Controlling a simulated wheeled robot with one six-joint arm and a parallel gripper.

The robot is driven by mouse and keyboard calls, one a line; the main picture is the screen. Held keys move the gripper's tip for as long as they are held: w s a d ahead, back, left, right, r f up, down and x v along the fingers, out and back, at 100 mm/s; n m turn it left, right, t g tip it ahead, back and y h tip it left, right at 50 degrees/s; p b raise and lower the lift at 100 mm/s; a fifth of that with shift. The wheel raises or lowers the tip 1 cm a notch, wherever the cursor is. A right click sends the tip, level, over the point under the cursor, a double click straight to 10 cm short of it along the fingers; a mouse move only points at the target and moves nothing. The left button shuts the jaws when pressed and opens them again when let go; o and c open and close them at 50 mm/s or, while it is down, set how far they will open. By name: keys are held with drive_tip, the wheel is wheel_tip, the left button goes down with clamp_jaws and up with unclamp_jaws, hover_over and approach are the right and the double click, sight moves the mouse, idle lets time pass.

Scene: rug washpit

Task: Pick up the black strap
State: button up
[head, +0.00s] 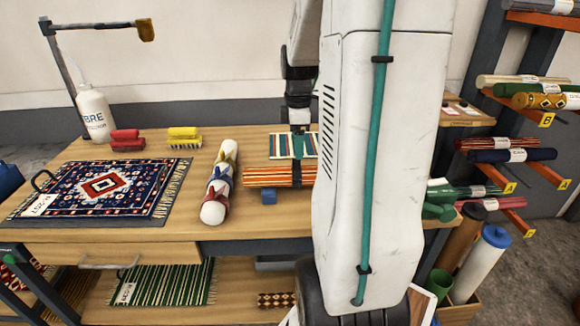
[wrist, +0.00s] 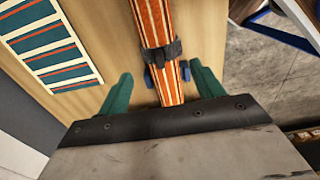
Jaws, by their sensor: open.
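The black strap (wrist: 161,53) is wrapped around a rolled orange-and-cream striped rug (wrist: 152,20) in the wrist view. My gripper (wrist: 161,78) is open, with one green finger on each side of the roll, just on the near side of the strap. The fingers hold nothing; whether they touch the roll I cannot tell. In the head view the striped roll (head: 265,177) lies on the workbench, and my arm hides its right part. My gripper (head: 298,140) shows partly beside my arm.
A blue block (head: 269,197) sits against the roll. A striped flat sample (head: 282,146) lies behind it. A tied white roll (head: 219,183), brushes (head: 184,138), a bottle (head: 95,113) and a patterned rug (head: 100,188) are further left. Rack rolls (head: 510,155) stand right.

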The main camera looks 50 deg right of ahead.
sight(296, 170)
wheel_tip(296, 170, down, 6)
drive_tip(key=shift+f, duration=0.1)
drive_tip(key=shift+a, duration=0.1)
drive_tip(key=c, duration=1.1)
drive_tip(key=shift+o, duration=0.2)
